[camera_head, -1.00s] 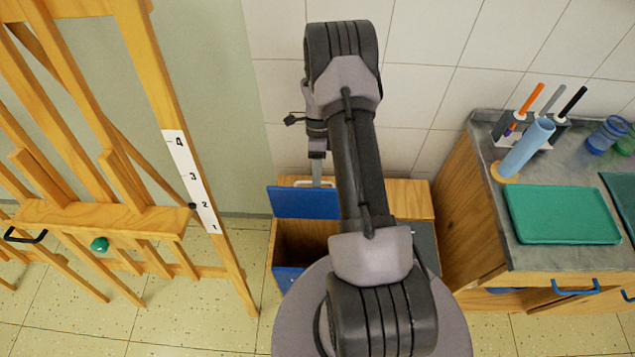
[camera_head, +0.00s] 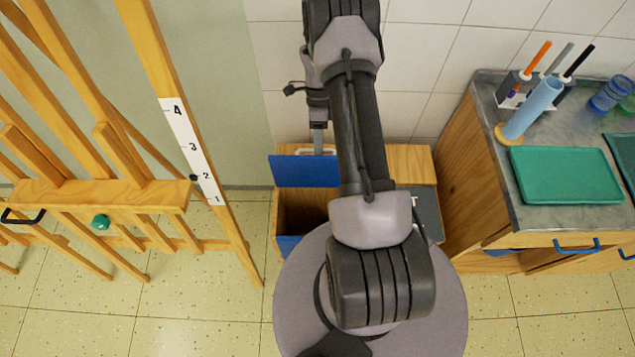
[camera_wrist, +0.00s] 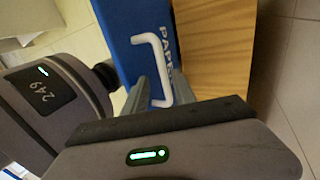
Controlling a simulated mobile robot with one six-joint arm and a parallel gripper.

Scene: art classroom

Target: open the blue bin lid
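The blue lid (camera_head: 304,171) stands raised at the left part of a wooden bin unit, with an open dark compartment (camera_head: 300,212) below it. In the wrist view the lid (camera_wrist: 122,45) carries a white loop handle (camera_wrist: 158,62) and partly hidden white lettering that seems to read PAPER. My gripper (camera_head: 318,148) is at the lid's upper edge. In the wrist view its grey fingers (camera_wrist: 151,85) are at the handle, one appearing within the loop. Whether they are closed on the handle is not clear. My arm hides the middle of the unit.
A wooden easel (camera_head: 95,195) with a number strip stands at left. At right is a grey-topped counter (camera_head: 490,95) with a green tray (camera_head: 567,175), a blue cylinder (camera_head: 532,110) and a pen holder (camera_head: 515,92). A dark grey lid (camera_head: 428,215) is on the unit's right. Tiled wall behind; floor free between easel and unit.

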